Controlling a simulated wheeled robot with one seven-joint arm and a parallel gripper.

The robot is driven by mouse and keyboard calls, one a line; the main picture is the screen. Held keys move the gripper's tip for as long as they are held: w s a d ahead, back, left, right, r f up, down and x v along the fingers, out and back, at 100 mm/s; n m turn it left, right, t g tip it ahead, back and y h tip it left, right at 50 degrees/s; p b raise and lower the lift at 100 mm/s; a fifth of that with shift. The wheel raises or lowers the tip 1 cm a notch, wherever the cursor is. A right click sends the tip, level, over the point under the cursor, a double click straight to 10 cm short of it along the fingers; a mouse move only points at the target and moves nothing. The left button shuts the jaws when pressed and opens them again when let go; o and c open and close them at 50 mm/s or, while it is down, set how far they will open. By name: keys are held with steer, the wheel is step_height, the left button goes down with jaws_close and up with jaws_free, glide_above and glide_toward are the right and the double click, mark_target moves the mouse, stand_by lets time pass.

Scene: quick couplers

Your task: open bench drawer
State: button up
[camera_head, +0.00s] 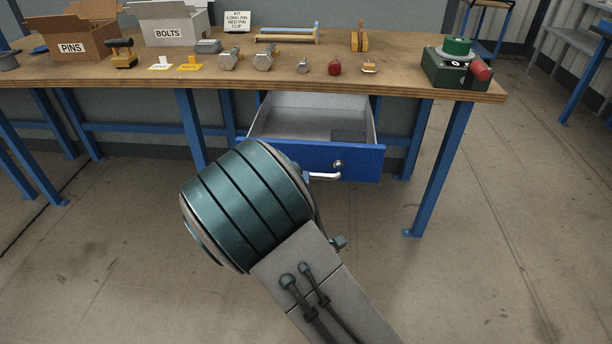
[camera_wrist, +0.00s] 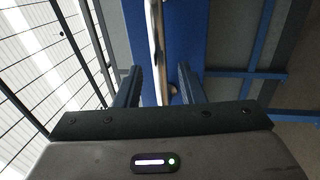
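The bench drawer (camera_head: 355,160) has a blue front and a grey metal inside, and it stands pulled out from under the bench top. In the wrist view the blue drawer front (camera_wrist: 184,40) lies ahead and the handle (camera_wrist: 157,45) runs down the middle. My gripper (camera_wrist: 159,68) has its two dark fingers apart, one on each side of the handle, with visible gaps. In the head view my arm hides the gripper.
The wooden bench (camera_head: 200,76) holds a PINS box (camera_head: 70,45), a BOLTS box (camera_head: 168,32), several couplers and a green device (camera_head: 455,66) at the right. A blue bench leg (camera_head: 440,170) stands right of the drawer. The floor in front is clear.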

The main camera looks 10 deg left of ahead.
steer(key=s+f+p, duration=0.1)
steer(key=s+f, duration=0.1)
steer(key=s, duration=0.7)
steer(key=shift+s+d, duration=0.2)
steer(key=shift+s, duration=0.1)
steer(key=w+d+r+m+g+y+p, duration=0.1)
steer(key=w+d+r+m+g+p, duration=0.15)
steer(key=r+m+g+p, duration=0.3)
steer(key=w+d+r+m+g+p, duration=0.2)
steer(key=d+r+m+g+p, duration=0.2)
steer(key=r+m+g+p, duration=0.15)
steer(key=s+d+r+m+g+h+p, duration=0.2)
steer(key=s+d+r+m+g+p, duration=0.4)
steer(key=s+d+r, duration=1)
steer(key=r+m+p, duration=0.1)
steer(key=p, duration=0.2)
steer(key=shift+s+d+r+m, duration=0.2)
steer(key=shift+d+r+m, duration=0.15)
steer(key=shift+r+m, duration=0.05)
